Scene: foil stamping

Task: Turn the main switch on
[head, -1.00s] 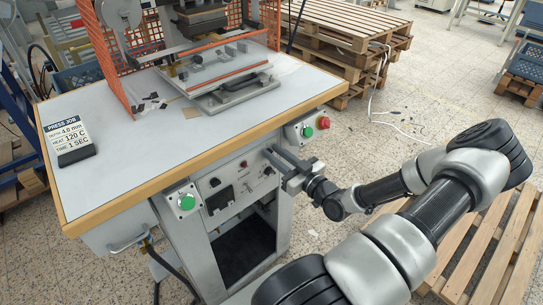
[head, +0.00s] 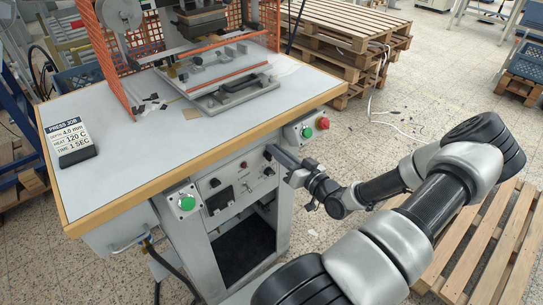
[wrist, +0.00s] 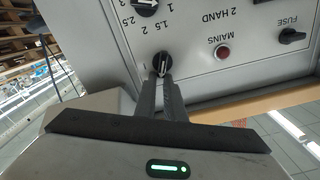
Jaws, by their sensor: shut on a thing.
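In the wrist view, a black rotary switch with a white pointer line (wrist: 162,63) sits on the grey control panel, beside a red lamp (wrist: 222,52) next to the word MAINS. My gripper (wrist: 163,78) is shut on this switch, one finger on each side of it. The pointer line runs roughly along the fingers. In the head view, my gripper (head: 272,152) reaches the right part of the control panel (head: 222,203) under the table edge. The switch itself is hidden there by the gripper.
Another black knob (wrist: 145,5) with a number scale and a FUSE knob (wrist: 292,36) are close by on the panel. Green buttons (head: 187,203) and a red button (head: 323,123) sit in boxes at the table's front. A pallet (head: 480,240) lies at right.

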